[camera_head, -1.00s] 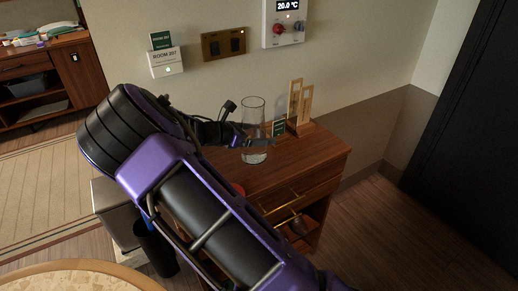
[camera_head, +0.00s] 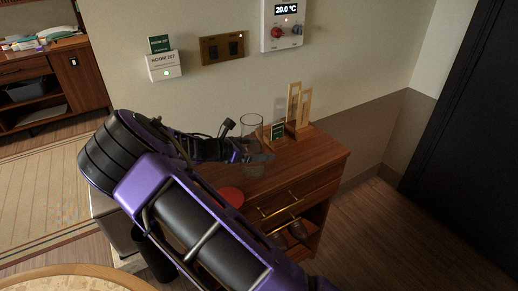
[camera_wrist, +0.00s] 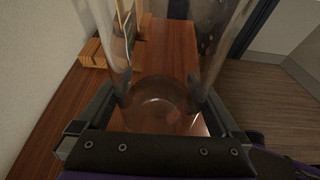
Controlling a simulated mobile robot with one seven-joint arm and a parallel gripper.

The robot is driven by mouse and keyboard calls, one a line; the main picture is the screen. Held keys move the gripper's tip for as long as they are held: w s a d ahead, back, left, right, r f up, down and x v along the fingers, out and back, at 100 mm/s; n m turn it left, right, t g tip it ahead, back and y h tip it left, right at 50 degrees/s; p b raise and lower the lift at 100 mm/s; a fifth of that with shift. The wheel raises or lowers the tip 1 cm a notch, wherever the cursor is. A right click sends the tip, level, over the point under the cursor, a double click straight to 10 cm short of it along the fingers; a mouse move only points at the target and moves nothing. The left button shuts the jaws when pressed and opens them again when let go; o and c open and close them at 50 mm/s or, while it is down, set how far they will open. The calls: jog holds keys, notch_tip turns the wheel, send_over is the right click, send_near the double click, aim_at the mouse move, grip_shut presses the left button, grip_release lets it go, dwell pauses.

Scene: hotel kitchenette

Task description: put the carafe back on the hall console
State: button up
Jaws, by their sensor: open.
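The clear glass carafe (camera_head: 252,128) stands upright at the wall-side part of the brown wooden hall console (camera_head: 308,160). My gripper (camera_head: 257,157) is around its lower part in the head view, hiding some of the glass. In the wrist view the carafe (camera_wrist: 163,92) fills the space between the two fingers of my gripper (camera_wrist: 163,108), with its round base over the wood. The gripper is open with a finger on each side of the carafe. Whether either finger still touches the glass is hard to tell.
A wooden holder (camera_head: 300,105) and a small green sign (camera_head: 278,131) stand close behind the carafe. A red round item (camera_head: 231,196) lies on the console's near-left part. The wall with switches (camera_head: 222,47) is behind. The console's right end is clear.

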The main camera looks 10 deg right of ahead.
jog(key=v, duration=1.2)
jog(key=shift+p, duration=0.35)
jog(key=shift+s+d, duration=0.1)
jog(key=shift+d, duration=0.05)
